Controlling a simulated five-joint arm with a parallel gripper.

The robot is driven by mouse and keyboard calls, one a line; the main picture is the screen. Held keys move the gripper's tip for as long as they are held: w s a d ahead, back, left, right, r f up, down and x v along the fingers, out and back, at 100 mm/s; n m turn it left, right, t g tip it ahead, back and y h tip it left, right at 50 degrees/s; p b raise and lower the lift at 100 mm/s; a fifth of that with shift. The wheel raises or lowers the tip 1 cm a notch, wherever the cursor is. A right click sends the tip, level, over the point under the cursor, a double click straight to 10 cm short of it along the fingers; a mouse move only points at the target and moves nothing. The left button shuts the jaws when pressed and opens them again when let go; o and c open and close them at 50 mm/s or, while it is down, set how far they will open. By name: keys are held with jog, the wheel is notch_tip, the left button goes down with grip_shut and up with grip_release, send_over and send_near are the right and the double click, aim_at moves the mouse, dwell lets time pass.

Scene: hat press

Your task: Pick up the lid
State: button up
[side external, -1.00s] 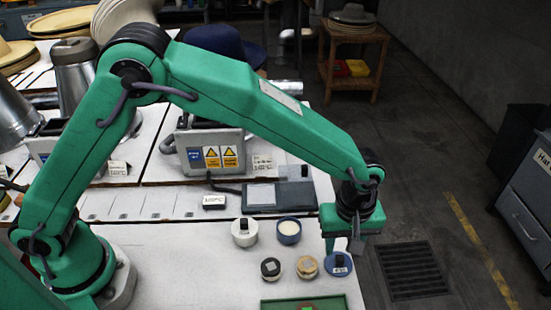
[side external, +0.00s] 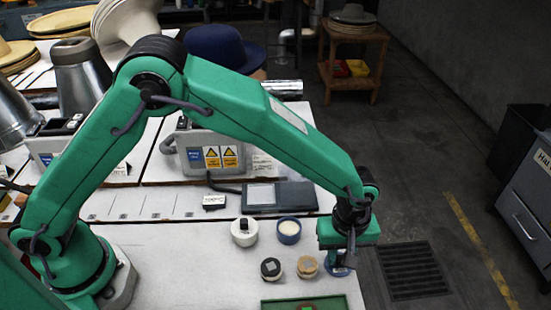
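The blue lid (side external: 337,269) lies at the right edge of the white table, next to the tan-topped jar. My gripper (side external: 344,258) is directly over it, pointing down, and hides its black knob and upper part. One grey finger shows at the right side of the lid; the other finger is hidden. I cannot tell whether the fingers touch the knob. An open blue cup (side external: 289,238) with pale contents stands behind and to the left of the lid.
A white jar with a black knob (side external: 244,239), a black-topped jar (side external: 271,277) and a tan-topped jar (side external: 307,273) stand to the left. A green tray (side external: 275,303) lies at the front. A dark flat device (side external: 299,195) sits behind.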

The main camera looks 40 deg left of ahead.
aim_at(340, 259)
grip_shut()
jog(key=shift+r, duration=0.15)
jog(key=shift+r, duration=0.5)
notch_tip(340, 259, up, 3)
jog(key=shift+s+d+r, duration=0.1)
jog(key=shift+s, duration=0.05)
jog(key=s+d+r, duration=0.3)
jog(key=s+r, duration=0.3)
jog(key=s, duration=0.4)
jog(key=shift+s+d+r, duration=0.2)
jog(key=shift+s+r, duration=0.1)
jog(key=shift+s, duration=0.1)
jog(key=w+a+n, duration=0.3)
jog(key=w+a, duration=0.2)
jog(key=a, duration=0.3)
jog(key=w+a+n, duration=0.3)
jog(key=w+a, duration=0.2)
jog(key=a, duration=0.4)
jog(key=shift+f, duration=0.4)
